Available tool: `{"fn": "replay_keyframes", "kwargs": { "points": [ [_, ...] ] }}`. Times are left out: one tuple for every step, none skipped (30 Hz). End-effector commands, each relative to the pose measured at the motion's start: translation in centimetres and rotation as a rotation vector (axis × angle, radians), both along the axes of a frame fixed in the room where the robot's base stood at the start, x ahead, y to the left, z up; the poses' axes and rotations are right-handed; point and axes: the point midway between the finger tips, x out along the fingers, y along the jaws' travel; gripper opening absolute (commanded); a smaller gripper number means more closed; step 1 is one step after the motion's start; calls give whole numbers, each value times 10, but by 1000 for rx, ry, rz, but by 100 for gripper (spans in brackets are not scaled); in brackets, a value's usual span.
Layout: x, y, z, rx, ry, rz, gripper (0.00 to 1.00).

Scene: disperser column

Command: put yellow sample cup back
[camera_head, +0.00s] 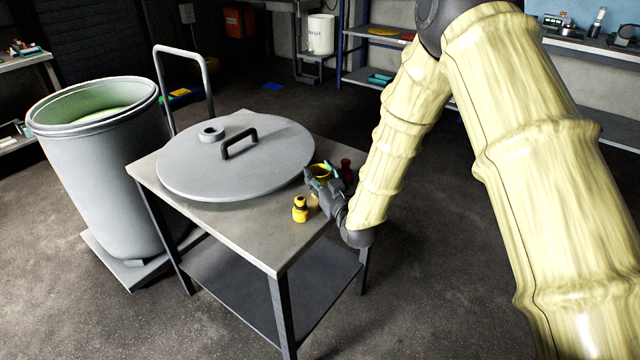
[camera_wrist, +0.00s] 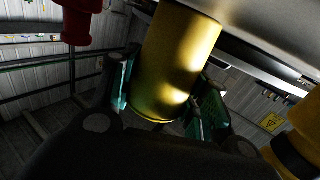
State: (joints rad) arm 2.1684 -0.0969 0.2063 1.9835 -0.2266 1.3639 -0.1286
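The yellow sample cup (camera_wrist: 175,60) is a plain yellow cylinder between the teal-padded fingers of my gripper (camera_wrist: 165,98) in the wrist view. In the head view the cup (camera_head: 319,171) shows at the right edge of the grey metal table (camera_head: 255,225), partly hidden by my gripper (camera_head: 326,178). The fingers straddle the cup, one on each side. I cannot tell whether both pads touch it, or whether its base rests on the table.
A small yellow bottle (camera_head: 300,209) stands in front of the cup, and a red container (camera_head: 346,170) behind it. A large grey lid (camera_head: 195,165) with a handle covers much of the table. A grey drum (camera_head: 105,180) stands at left. The table's front corner is clear.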

Motion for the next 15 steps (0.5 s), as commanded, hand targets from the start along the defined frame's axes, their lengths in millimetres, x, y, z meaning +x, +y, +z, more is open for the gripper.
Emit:
{"fn": "replay_keyframes", "kwargs": {
  "points": [
    [0,0,0,0,0,0,29],
    [0,0,0,0,0,0,24],
    [0,0,0,0,0,0,19],
    [0,0,0,0,0,0,19],
    [0,0,0,0,0,0,15],
    [0,0,0,0,0,0,15],
    [0,0,0,0,0,0,15],
    [0,0,0,0,0,0,15],
    [0,0,0,0,0,0,15],
    [0,0,0,0,0,0,15],
    [0,0,1,0,0,0,15],
    [0,0,2,0,0,0,15],
    [0,0,3,0,0,0,15],
    [0,0,4,0,-1,0,15],
    [0,0,6,0,-1,0,15]
  ]
}}
